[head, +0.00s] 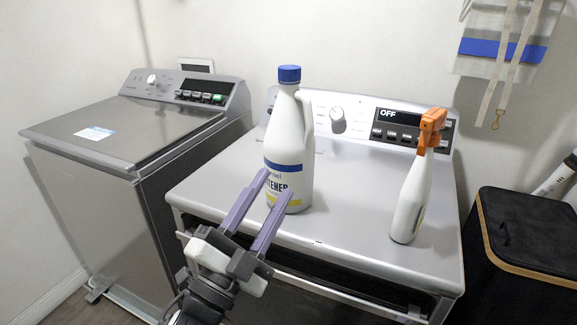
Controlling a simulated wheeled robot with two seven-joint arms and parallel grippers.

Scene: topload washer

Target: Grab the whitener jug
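The whitener jug (286,135), white with a blue cap, a handle on its right side and a blue and yellow label, stands upright on top of the dryer-like machine (343,225). My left gripper (269,186) is open, with its two purple fingers pointing up toward the jug's lower front. The right finger overlaps the jug's lower label in the picture; the left finger ends near the jug's left edge. I cannot tell whether either finger touches it. My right gripper is not in view.
A white spray bottle (413,195) with an orange trigger stands to the right on the same machine. A control panel (366,119) runs along the back. A topload washer (120,135) stands left, and a black hamper (520,250) stands right.

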